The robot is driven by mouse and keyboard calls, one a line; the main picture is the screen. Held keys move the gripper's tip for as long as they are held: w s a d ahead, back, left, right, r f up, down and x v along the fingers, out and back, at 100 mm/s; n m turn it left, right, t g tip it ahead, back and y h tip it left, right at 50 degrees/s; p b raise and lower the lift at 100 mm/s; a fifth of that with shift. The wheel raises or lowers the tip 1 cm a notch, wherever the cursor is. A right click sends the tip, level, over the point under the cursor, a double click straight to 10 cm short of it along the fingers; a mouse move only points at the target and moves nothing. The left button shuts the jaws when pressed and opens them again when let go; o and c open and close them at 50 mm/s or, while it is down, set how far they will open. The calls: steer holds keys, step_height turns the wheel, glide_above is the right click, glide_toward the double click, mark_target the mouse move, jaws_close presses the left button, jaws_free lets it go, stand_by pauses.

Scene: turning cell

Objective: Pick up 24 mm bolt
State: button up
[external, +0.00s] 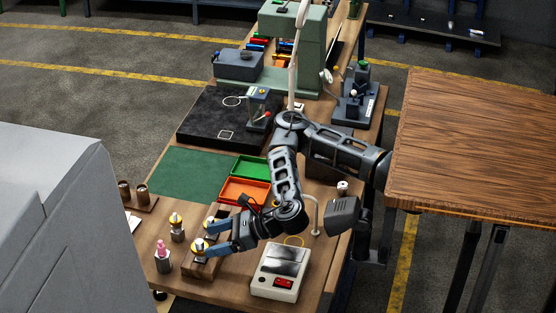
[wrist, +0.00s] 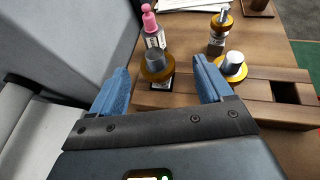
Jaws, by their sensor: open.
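A part with a grey cylindrical top and a yellow-orange collar (wrist: 156,66) stands at the wooden rack (wrist: 268,112). A similar part (wrist: 232,66) stands to its right in the wrist view. No size marking is legible, so I cannot tell which is the 24 mm bolt. My gripper (wrist: 160,72) is open, its blue fingers on either side of the nearer part, with gaps visible. In the external view my gripper (external: 206,239) is low over the rack at the bench's near left; the fingers partly hide the parts.
A white scale-like device (external: 276,275) is to the right. Orange (external: 243,192) and green (external: 250,168) trays lie behind. A grey machine housing (external: 60,220) borders the left.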

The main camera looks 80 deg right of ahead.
mark_target(194, 246)
steer(key=x, duration=0.2)
steer(key=p+x, duration=0.1)
steer(key=x, duration=0.1)
steer(key=p+x, duration=0.1)
steer(key=x, duration=0.1)
steer(key=shift+w+a, duration=0.15)
steer(key=shift+a, duration=0.2)
steer(key=shift+c, duration=0.4)
